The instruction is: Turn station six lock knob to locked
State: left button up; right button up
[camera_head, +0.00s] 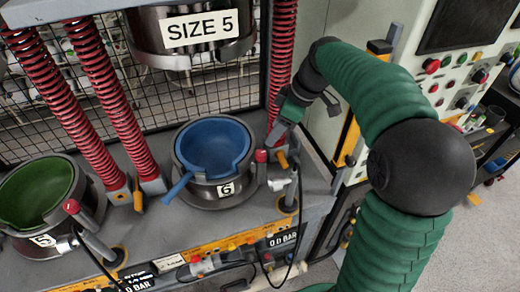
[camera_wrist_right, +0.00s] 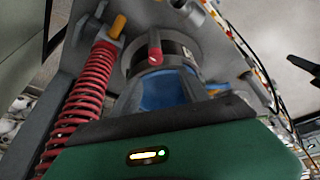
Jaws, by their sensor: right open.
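Station six holds a blue bowl (camera_head: 214,148) in a dark round holder marked 6 (camera_head: 226,189). To the right of the holder stand a red-tipped lever (camera_head: 261,158) and a small orange knob (camera_head: 282,160). I cannot tell for sure which is the lock knob, or its setting. In the right wrist view, the red-tipped lever (camera_wrist_right: 154,48) lies against the holder and the orange knob (camera_wrist_right: 118,25) is beside the red spring. My right gripper (camera_head: 279,134) is open and empty, just above and behind the orange knob, apart from it. My left gripper is out of view.
Red springs (camera_head: 107,91) stand behind the bowls. A press head labelled SIZE 5 (camera_head: 203,30) hangs above. Station five has a green bowl (camera_head: 36,190) at the left. A wire mesh (camera_head: 235,85) closes the back. A control panel (camera_head: 462,75) is at the right.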

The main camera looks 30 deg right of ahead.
aim_at(261, 152)
jog(key=x, duration=0.3)
jog(key=d+x, duration=0.1)
jog(key=x, duration=0.3)
jog(key=p+x, duration=0.1)
jog(key=x, duration=0.3)
jog(key=shift+w+d+f, duration=0.15)
jog(key=shift+d+f, duration=0.1)
jog(key=shift+f, duration=0.05)
jog(key=shift+a+f, duration=0.15)
jog(key=shift+a, duration=0.15)
jog(key=shift+w+a, duration=0.1)
jog(key=shift+a, duration=0.25)
jog(key=shift+c, duration=0.3)
jog(key=shift+d, duration=0.4)
jog(key=c, duration=0.7)
grip_shut()
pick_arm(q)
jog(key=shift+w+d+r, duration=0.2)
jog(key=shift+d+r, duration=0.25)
pick_arm(e)
jog(key=shift+a, duration=0.1)
